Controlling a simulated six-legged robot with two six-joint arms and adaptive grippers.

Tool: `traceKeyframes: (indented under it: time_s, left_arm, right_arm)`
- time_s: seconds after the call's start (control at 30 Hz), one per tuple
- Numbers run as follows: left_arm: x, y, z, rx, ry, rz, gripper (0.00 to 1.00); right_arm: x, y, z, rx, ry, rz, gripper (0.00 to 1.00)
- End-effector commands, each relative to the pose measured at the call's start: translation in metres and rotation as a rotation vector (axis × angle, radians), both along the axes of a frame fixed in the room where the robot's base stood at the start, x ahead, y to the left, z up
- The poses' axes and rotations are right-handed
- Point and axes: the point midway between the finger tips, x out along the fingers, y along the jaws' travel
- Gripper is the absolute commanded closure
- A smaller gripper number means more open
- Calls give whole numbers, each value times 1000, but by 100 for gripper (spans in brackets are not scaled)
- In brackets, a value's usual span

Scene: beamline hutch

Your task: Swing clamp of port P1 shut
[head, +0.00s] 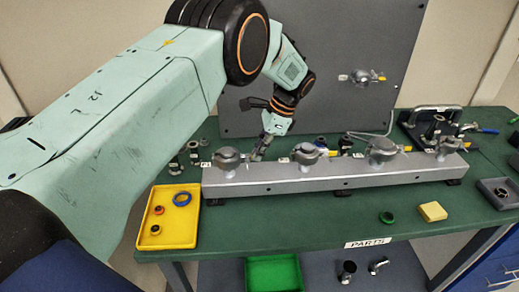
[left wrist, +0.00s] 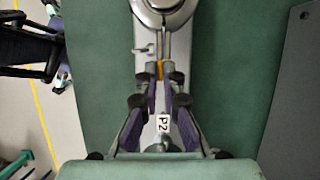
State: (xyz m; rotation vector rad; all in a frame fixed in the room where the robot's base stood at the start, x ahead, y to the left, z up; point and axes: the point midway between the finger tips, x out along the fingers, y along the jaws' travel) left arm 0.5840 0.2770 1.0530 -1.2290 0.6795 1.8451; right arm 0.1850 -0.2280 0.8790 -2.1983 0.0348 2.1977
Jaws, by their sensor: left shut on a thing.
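The clamp of port P1 (head: 228,157) is a grey metal ring clamp at the left end of the grey bar, beside the P1 label (head: 206,164). In the left wrist view the clamp (left wrist: 163,14) is at the top, partly cut off by the frame edge. Its lever points down the picture to a yellow tip (left wrist: 160,69). My left gripper (head: 257,154) is at the clamp's right side. In the left wrist view its fingers (left wrist: 160,76) are shut on the lever at the yellow tip. A small screw (left wrist: 143,48) sticks out beside the lever.
The grey bar (head: 330,178) carries several more clamps to the right; the P2 label (left wrist: 163,123) is close under my left gripper. A yellow tray (head: 178,240) with rings stands at the front left. A grey panel (head: 310,50) rises behind. The table's front right holds a yellow block (head: 432,211).

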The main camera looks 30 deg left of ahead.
Motion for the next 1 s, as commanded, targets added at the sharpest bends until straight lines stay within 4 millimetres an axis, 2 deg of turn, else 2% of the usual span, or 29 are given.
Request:
traceKeyframes:
  time_s: [0.23,0.27,0.3,0.53,0.83,1.0]
  left_arm:
    - [4,1,4,3,-12,0,100]
    - [4,1,4,3,-12,0,92]
    - [4,1,4,3,-12,0,89]
    - [4,1,2,2,-8,0,71]
    - [4,1,3,1,-6,0,71]
    - [8,-6,20,2,-8,-1,71]
  right_arm:
    - [0,0,0,0,0,0,44]
    - [0,0,0,0,0,0,44]
    - [0,0,0,0,0,0,44]
    - [0,0,0,0,0,0,44]
    - [0,0,0,0,0,0,44]
    - [0,0,0,0,0,0,44]
